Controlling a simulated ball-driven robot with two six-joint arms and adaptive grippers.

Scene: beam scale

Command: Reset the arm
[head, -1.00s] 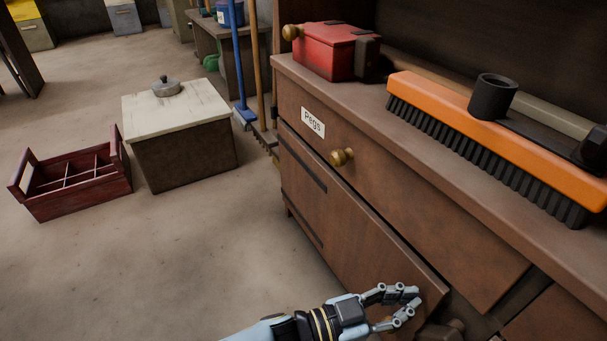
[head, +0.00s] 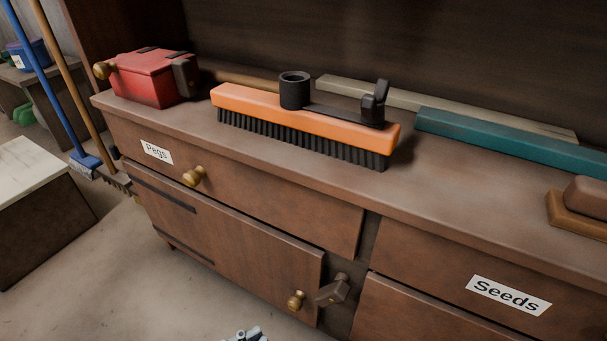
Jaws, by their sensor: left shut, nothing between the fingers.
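My left gripper (head: 246,335) shows only as fingertips at the bottom edge of the head view. It is shut and empty, over the floor in front of the cabinet (head: 235,258). It is apart from the lower door's brass knob (head: 296,300) and the dark latch (head: 333,291), which lie to its right and higher in the picture. The rest of my left arm is below the frame. My right gripper is not in view.
An orange brush (head: 250,101), a red box (head: 155,78) and a teal bar (head: 510,141) lie on the cabinet top. The Pegs drawer (head: 240,203) and Seeds drawer (head: 420,265) look closed. A pale-topped box (head: 28,170) stands left; floor between is clear.

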